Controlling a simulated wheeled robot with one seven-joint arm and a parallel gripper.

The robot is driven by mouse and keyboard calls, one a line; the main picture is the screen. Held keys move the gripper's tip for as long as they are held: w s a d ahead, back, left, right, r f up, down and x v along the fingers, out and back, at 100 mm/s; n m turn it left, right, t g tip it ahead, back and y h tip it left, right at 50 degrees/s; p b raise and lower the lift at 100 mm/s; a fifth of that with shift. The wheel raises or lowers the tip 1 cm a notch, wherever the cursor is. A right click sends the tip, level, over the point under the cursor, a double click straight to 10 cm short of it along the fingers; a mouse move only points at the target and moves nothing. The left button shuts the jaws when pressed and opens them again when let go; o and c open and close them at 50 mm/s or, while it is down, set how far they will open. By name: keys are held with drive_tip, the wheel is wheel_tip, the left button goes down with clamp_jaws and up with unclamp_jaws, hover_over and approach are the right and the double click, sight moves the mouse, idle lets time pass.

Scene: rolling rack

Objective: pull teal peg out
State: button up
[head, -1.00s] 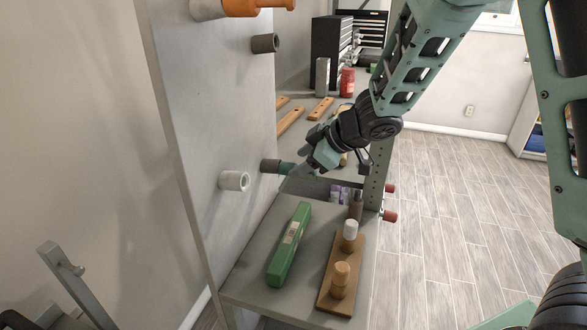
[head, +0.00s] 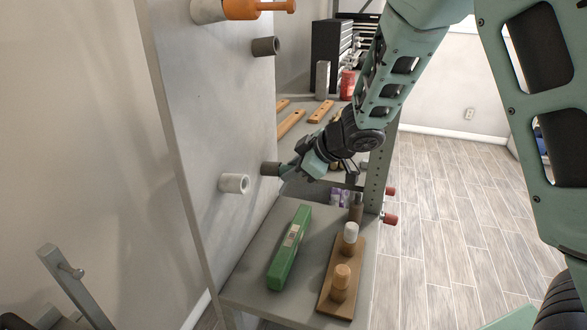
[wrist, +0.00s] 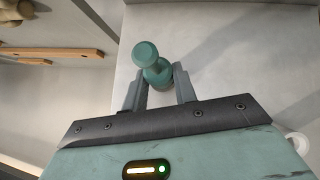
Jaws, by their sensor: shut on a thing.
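The teal peg (wrist: 147,54) has a round knob end and a thicker part behind it in the wrist view. My gripper (wrist: 160,80) has one finger on each side of the peg and is shut on it. In the head view my gripper (head: 288,171) is right at the dark grey socket (head: 270,169) on the upright panel. There the peg is hidden behind the gripper, and I cannot tell how deep it sits in the socket.
A white socket (head: 234,183) is lower left on the panel (head: 215,110). An orange peg (head: 255,8) and another dark socket (head: 265,46) are above. On the shelf below lie a green box (head: 289,248) and a wooden board (head: 325,300) with pegs. A perforated post (head: 377,180) stands right.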

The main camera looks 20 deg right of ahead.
drive_tip(key=s+d+r+p, duration=0.1)
drive_tip(key=s+d, duration=0.3)
drive_tip(key=d, duration=0.2)
drive_tip(key=shift+s+p, duration=0.2)
drive_tip(key=shift+p, duration=0.1)
idle(1.3)
drive_tip(key=shift+r, duration=0.15)
wheel_tip(320, 180, up, 7)
drive_tip(key=p, duration=0.7)
idle(0.6)
